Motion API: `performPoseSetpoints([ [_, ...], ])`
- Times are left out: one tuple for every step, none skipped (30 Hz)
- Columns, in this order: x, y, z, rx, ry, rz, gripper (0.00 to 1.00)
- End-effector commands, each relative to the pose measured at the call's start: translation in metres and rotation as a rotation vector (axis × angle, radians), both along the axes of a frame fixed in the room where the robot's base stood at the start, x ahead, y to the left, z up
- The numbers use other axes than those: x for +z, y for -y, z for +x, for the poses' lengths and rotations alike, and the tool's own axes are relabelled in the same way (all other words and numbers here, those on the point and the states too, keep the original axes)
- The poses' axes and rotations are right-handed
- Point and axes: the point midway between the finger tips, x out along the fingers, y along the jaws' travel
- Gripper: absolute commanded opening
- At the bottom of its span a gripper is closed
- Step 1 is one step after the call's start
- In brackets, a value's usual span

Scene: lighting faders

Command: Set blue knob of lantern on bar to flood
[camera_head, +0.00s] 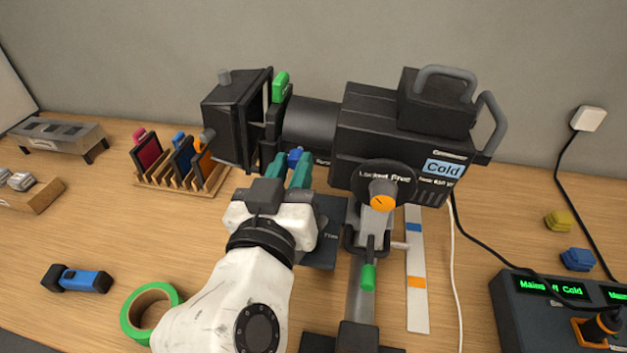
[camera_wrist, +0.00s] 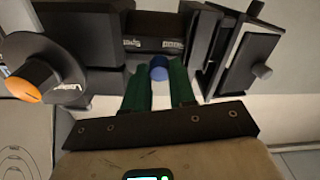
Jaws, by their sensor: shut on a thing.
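The black lantern (camera_head: 345,135) is mounted on a bar (camera_head: 361,290) above the wooden table, with a "Cold" label on its side. Its blue knob (camera_head: 295,155) sits low under the barrel, near the lens end. My gripper (camera_head: 287,172) reaches up from below, its green fingers on either side of the blue knob. In the wrist view the blue knob (camera_wrist: 158,68) shows between the fingertips (camera_wrist: 159,80), and the gripper is shut on it. Lettering on the strip behind the knob is too small to read.
An orange knob (camera_head: 382,195) and a green-tipped lever (camera_head: 369,277) are right of my gripper. A rack of coloured frames (camera_head: 180,175), a blue torch (camera_head: 77,279) and green tape (camera_head: 136,335) lie left. A control desk (camera_head: 550,320) stands right.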

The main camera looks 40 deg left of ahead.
Motion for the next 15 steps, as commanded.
performPoseSetpoints([
  [-0.002,-0.008,-0.005,0.003,0.003,0.003,0.00],
  [-0.001,-0.011,-0.007,0.003,0.003,0.002,0.00],
  [0.000,-0.014,-0.009,0.003,0.003,0.002,0.00],
  [0.000,-0.016,-0.010,0.001,0.002,0.001,0.00],
  [0.001,-0.017,-0.010,0.001,0.002,0.001,0.00],
  [0.001,-0.018,-0.011,0.001,0.002,0.001,0.00],
  [0.002,-0.018,-0.011,0.001,0.001,0.000,0.00],
  [0.002,-0.018,-0.011,0.002,0.001,0.000,0.00],
  [0.002,-0.018,-0.012,0.002,0.001,0.000,0.00],
  [0.002,-0.019,-0.012,0.003,0.000,0.000,0.00],
  [0.002,-0.019,-0.012,0.003,0.001,0.001,0.00],
  [0.002,-0.019,-0.012,0.004,0.001,0.001,0.00],
  [0.002,-0.019,-0.012,0.004,0.001,0.001,0.00],
  [0.002,-0.019,-0.012,0.005,0.001,0.001,0.26],
  [0.002,-0.019,-0.012,0.005,0.001,0.001,0.30],
])
